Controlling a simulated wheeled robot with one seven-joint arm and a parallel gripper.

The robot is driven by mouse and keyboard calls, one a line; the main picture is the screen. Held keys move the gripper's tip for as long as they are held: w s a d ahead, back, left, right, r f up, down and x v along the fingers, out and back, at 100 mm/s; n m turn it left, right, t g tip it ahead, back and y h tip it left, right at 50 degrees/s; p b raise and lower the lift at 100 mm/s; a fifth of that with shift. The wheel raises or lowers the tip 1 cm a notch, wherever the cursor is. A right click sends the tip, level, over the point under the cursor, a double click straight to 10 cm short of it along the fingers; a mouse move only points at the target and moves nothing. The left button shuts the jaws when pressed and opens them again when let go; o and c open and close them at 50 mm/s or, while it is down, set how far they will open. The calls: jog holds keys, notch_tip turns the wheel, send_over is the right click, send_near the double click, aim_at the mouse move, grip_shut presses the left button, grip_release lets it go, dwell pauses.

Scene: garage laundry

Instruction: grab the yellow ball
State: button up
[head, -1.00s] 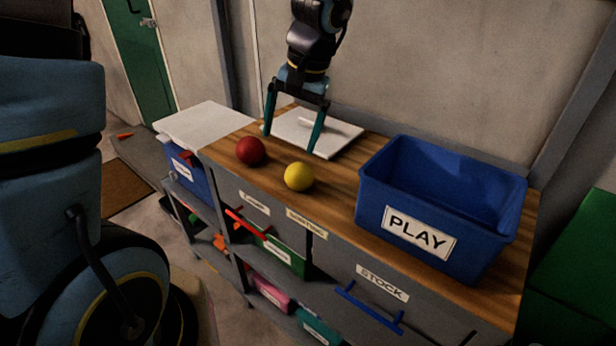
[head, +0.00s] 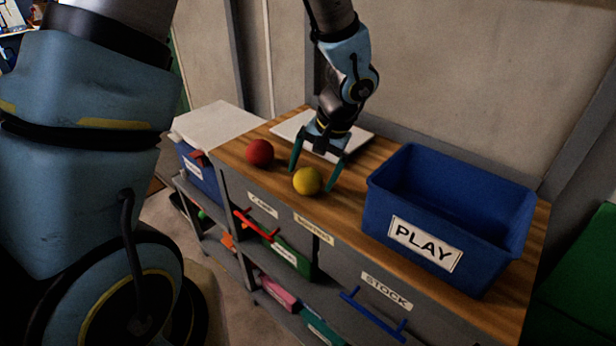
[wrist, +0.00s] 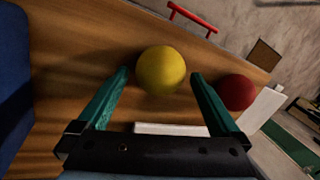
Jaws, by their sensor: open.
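The yellow ball (head: 307,181) rests on the wooden top of the cabinet, near its front edge. My gripper (head: 311,180) is open, with its two teal fingers apart and pointing down just behind the ball. In the wrist view the yellow ball (wrist: 161,70) lies ahead of the gap between the fingertips (wrist: 161,76), roughly centred. I cannot tell whether either finger touches it. Nothing is held.
A red ball (head: 260,152) sits to the left, and in the wrist view it is just outside one finger (wrist: 237,92). A blue PLAY bin (head: 478,262) stands to the right. A white board (head: 290,124) lies behind. Drawers with a red handle (head: 256,224) are below the front edge.

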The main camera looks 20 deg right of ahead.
jog(key=shift+w+a+f, duration=0.1)
jog(key=shift+a+f, duration=0.05)
jog(key=shift+f, duration=0.5)
jog(key=shift+c, duration=0.4)
jog(key=c, duration=1.2)
